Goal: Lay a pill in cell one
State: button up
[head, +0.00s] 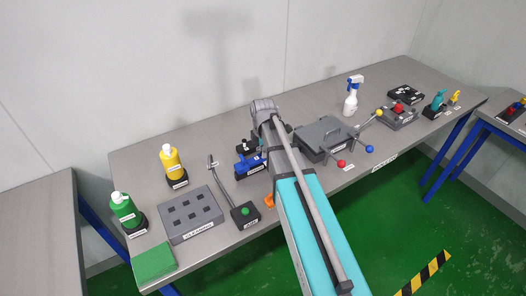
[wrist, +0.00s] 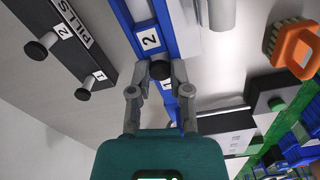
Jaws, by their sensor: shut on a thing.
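In the wrist view my gripper (wrist: 160,76) is shut on a small dark round-ended pill (wrist: 160,70). The pill is over a blue holder (wrist: 130,10) whose cells carry labels 2 and 1. It is near label 1 (wrist: 166,88); I cannot tell whether it touches the holder. A dark rack (wrist: 100,65) marked PILLS is to the left, with two dark-ended pills, one (wrist: 38,48) by label 2 and another (wrist: 83,94) by label 1. In the head view the blue holder (head: 245,163) lies left of my arm, and my gripper is hidden.
An orange brush (wrist: 294,45) lies to the right in the wrist view. In the head view a green-button box (head: 246,216) with a lever, a grey tray with square holes (head: 191,213), and a lidded grey box (head: 322,136) are nearby on the table.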

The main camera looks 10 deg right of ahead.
jog(key=o, duration=0.7)
jog(key=shift+o, duration=0.2)
jog(key=shift+r, duration=0.15)
notch_tip(320, 180, up, 10)
jog(key=p, duration=1)
dwell(0.7)
dwell(0.5)
jog(key=s+f+m+b, duration=0.1)
jog(key=s+f+m, duration=0.1)
jog(key=s+m, duration=1.4)
jog(key=shift+m+b, duration=0.35)
jog(key=shift+m, duration=0.95)
